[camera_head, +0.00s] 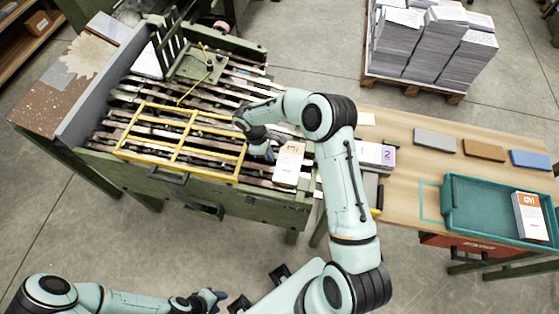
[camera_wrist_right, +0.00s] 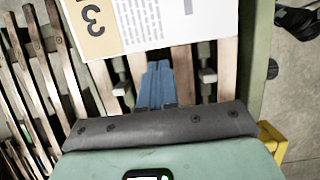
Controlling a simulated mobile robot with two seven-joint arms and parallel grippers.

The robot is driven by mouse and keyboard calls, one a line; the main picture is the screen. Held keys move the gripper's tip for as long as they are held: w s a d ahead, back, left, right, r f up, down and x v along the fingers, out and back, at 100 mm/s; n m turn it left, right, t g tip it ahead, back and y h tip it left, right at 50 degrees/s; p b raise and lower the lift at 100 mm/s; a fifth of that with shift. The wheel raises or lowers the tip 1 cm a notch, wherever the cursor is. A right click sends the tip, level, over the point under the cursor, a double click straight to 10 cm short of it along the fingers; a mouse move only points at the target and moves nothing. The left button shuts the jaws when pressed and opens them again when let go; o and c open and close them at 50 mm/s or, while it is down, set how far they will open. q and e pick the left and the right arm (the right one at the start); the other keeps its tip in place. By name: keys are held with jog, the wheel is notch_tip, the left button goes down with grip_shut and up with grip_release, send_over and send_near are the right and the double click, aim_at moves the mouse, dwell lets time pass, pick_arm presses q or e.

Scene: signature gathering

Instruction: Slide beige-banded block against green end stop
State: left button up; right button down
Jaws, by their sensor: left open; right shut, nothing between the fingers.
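The beige-banded block (camera_head: 288,164), white with a beige end, lies on the slatted bed (camera_head: 268,187) near its right side. In the right wrist view the block (camera_wrist_right: 150,22) fills the top, its beige band to the left. My right gripper (camera_head: 263,153) is shut and empty just left of the block. Its blue fingertips (camera_wrist_right: 157,68) point at the block's near edge; I cannot tell whether they touch it. My left gripper (camera_head: 214,299) is open and empty at the bottom, away from the bed. I cannot tell for certain which green part is the end stop.
A yellow frame (camera_head: 175,142) lies over the bed's left part. A green plate (camera_head: 195,68) stands at the back. A purple-banded block (camera_head: 376,156) is beside my right forearm. A teal tray (camera_head: 450,214) holds an orange-banded block (camera_head: 530,215). Grey, brown and blue blocks line the wooden table (camera_head: 408,175).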

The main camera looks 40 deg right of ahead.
pick_arm(q)
jog(key=w+r+p, duration=0.2)
jog(key=r, duration=0.1)
jog(key=shift+w, duration=0.15)
pick_arm(e)
notch_tip(320, 180, up, 5)
jog(key=shift+w+r, duration=0.1)
jog(key=shift+r, duration=0.1)
pick_arm(q)
jog(key=shift+f, duration=0.1)
